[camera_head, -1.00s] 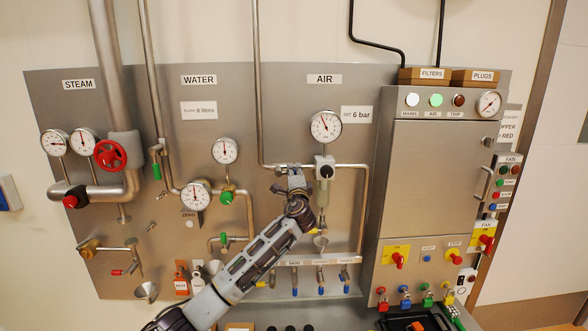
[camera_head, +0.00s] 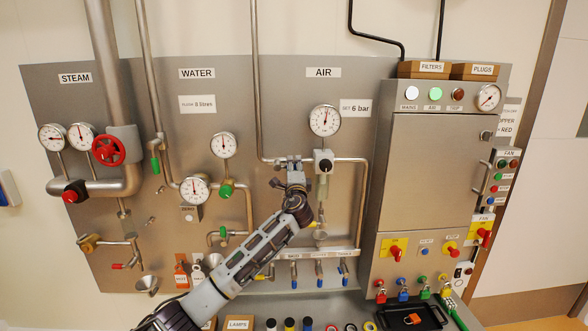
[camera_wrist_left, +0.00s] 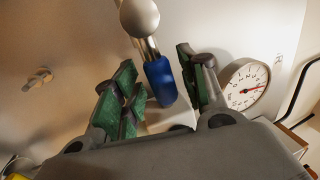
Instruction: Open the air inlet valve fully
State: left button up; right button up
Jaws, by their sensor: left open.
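In the left wrist view a lever with a blue grip (camera_wrist_left: 160,81) on a metal stem hangs between the green-padded fingers of my left gripper (camera_wrist_left: 160,92). It looks like the air inlet valve's handle. The fingers are open; gaps show on both sides of the grip, though contact cannot be ruled out. In the head view my left gripper (camera_head: 291,164) is at the AIR pipe (camera_head: 257,90), near its bend and left of the regulator (camera_head: 323,162). It hides the valve there. The air gauge (camera_head: 325,120) is above right; it also shows in the wrist view (camera_wrist_left: 245,86).
A red steam handwheel (camera_head: 108,150) and a water gauge (camera_head: 223,145) are to the left. A steel cabinet (camera_head: 430,180) with switches stands to the right. Several blue-handled outlet taps (camera_head: 319,270) and a black tray (camera_head: 412,315) are below.

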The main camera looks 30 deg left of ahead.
pick_arm(q)
jog(key=shift+s, duration=0.1)
jog(key=v, duration=1.1)
jog(key=shift+s+d, duration=0.25)
jog(key=shift+s, duration=0.05)
jog(key=shift+f, duration=0.1)
dwell(0.6)
